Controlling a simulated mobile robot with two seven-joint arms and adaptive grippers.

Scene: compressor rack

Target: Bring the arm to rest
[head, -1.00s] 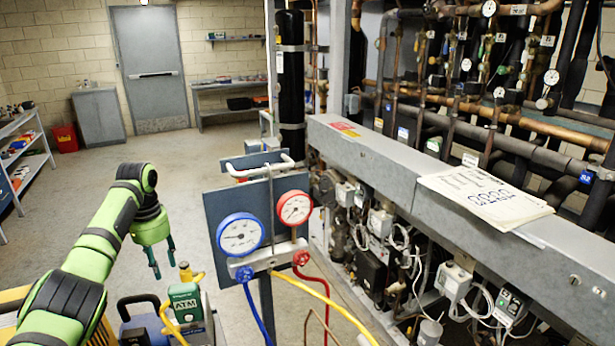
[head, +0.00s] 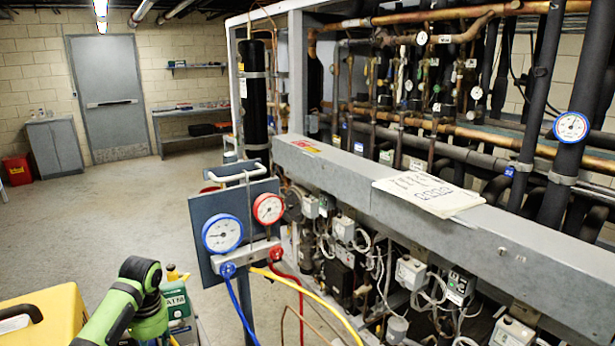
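My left arm comes in at the lower left of the head view, green with dark joints. Its end is beside the green ATM unit (head: 177,304), and its gripper is hidden below the arm or the picture's edge. My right arm and gripper do not show. The gauge manifold, with a blue gauge (head: 222,234) and a red gauge (head: 268,209), hangs on a grey panel (head: 203,207) in front of the rack. Blue, red and yellow hoses run down from it.
The compressor rack's grey beam (head: 340,168) runs along the right, with papers (head: 428,193) on top. A yellow case (head: 50,312) stands at the lower left. The floor (head: 110,215) towards the grey door (head: 106,92) is clear.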

